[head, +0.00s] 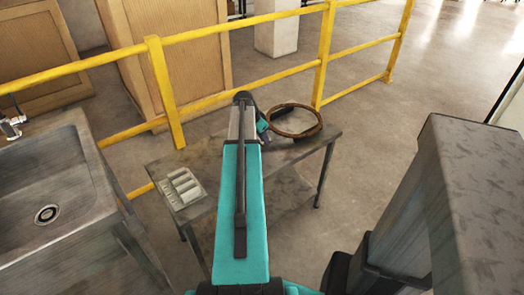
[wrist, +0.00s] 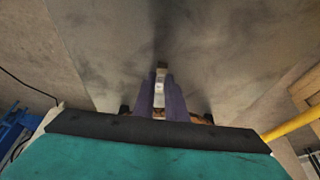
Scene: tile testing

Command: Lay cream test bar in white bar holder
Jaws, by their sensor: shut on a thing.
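The white bar holder (head: 184,188) is a pale block with several parallel ridges. It lies on the left part of the grey table in the head view, left of my arm. My gripper (wrist: 160,92) shows in the wrist view, with two purplish fingers shut on a pale piece, the cream test bar (wrist: 160,86). The bar shows as a narrow light strip between the fingers, with grey surface beyond it. In the head view my arm hides the fingers and the bar. The bar holder cannot be made out in the wrist view.
A round brown-rimmed tray (head: 293,121) stands on the far right part of the table (head: 213,160). A yellow railing (head: 165,93) runs behind the table. A metal sink (head: 50,185) stands at left. Table surface between holder and arm is clear.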

